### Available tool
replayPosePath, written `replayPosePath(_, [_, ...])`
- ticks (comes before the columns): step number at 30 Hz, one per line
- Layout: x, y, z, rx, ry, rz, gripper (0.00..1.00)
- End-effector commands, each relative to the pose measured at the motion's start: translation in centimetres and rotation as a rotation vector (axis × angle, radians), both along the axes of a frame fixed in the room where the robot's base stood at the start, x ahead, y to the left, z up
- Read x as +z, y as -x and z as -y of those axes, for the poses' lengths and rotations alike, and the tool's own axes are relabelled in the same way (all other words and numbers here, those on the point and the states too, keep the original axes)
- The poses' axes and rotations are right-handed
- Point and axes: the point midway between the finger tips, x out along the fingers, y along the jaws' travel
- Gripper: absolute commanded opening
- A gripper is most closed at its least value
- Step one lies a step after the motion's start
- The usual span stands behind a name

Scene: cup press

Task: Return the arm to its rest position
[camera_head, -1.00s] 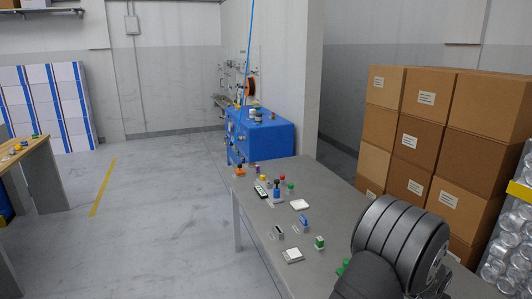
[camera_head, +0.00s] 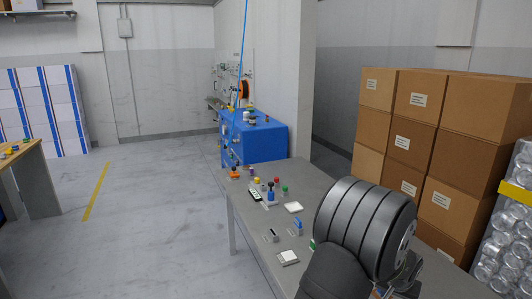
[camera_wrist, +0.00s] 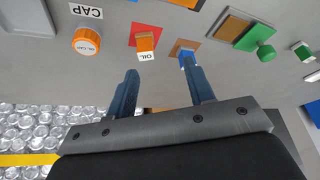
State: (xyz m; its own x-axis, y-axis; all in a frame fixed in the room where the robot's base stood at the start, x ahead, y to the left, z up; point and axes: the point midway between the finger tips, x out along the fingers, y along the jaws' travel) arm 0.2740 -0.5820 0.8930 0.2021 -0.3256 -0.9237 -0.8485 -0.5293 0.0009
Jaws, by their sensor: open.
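My arm (camera_head: 362,225) fills the lower right of the head view as a dark ribbed link over the grey table (camera_head: 312,180). The gripper itself is hidden there. In the wrist view my gripper (camera_wrist: 162,72) shows two blue fingers spread apart with nothing between them. Past the fingertips an orange piece (camera_wrist: 145,41) sits by an OIL label, on or against a red square. A blue piece (camera_wrist: 187,57) shows close by the right finger, partly hidden by it. I cannot tell whether they touch.
The wrist view also shows an orange cap (camera_wrist: 87,41) by a CAP label and a green knob (camera_wrist: 265,54). In the head view, several small parts dot the table, a blue cabinet (camera_head: 262,142) stands behind, stacked cartons (camera_head: 410,135) stand right, and open floor lies left.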

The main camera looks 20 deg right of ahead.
Motion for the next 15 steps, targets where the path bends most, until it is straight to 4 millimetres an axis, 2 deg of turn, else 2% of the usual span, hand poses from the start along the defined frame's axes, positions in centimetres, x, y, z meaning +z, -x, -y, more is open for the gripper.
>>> replayPosePath(3, [-0.1, -2.2, -1.4, 0.035, -0.001, -0.001, 0.48])
replayPosePath(15, [-0.4, -8.6, -6.1, 0.144, 0.000, -0.002, 0.48])
